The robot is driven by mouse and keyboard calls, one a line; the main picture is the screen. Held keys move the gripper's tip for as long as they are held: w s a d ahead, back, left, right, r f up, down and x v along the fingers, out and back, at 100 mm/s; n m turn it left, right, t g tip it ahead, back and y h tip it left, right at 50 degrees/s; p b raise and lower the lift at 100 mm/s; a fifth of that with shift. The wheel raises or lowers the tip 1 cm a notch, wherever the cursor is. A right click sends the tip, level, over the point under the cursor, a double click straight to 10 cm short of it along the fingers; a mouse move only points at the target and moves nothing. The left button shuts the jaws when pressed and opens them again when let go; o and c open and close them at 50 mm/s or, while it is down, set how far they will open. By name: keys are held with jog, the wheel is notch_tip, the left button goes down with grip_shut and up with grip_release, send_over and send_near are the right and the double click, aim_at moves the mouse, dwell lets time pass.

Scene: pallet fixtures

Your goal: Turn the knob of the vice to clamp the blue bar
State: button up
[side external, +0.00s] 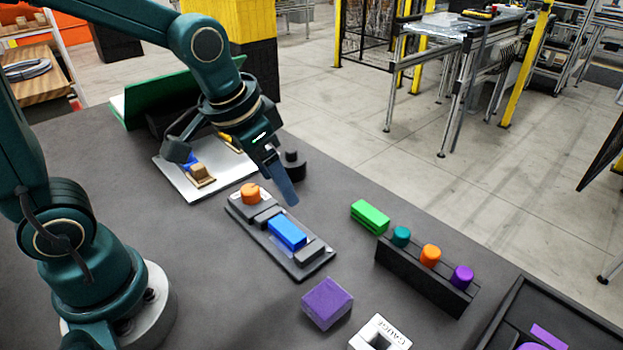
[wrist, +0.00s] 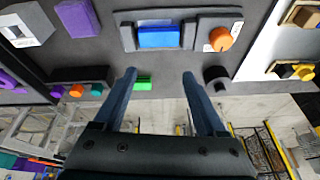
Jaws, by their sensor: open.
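The vice (side external: 280,236) lies on the dark table in the middle of the side view, a long grey base with blocks on it. The blue bar (side external: 287,232) lies in it between two grey jaws; it also shows in the wrist view (wrist: 159,37). The orange knob (side external: 250,193) stands at the vice's far left end; in the wrist view the knob (wrist: 221,39) is at upper right, on a pale plate. My gripper (wrist: 158,75) is open and empty, its two fingers apart. In the side view it hangs above and beyond the vice, apart from the knob.
A green block (side external: 370,215) and a dark rack (side external: 425,275) with teal, orange and purple pegs stand right of the vice. A purple cube (side external: 326,303) and a white gauge block (side external: 380,334) are nearer. A white board (side external: 205,167) and a black round part (side external: 292,164) are behind.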

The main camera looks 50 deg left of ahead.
jog(key=w+a+f+m+g, duration=0.1)
jog(key=w+a+m+g, duration=0.15)
jog(key=a, duration=0.35)
jog(key=g, duration=0.2)
send_over(250, 188)
notch_tip(250, 188, down, 2)
jog(key=shift+d+f+n+t, duration=0.15)
jog(key=shift+f+n+t, duration=0.1)
jog(key=shift+n, duration=0.2)
jog(key=shift+f, duration=2.55)
grip_shut()
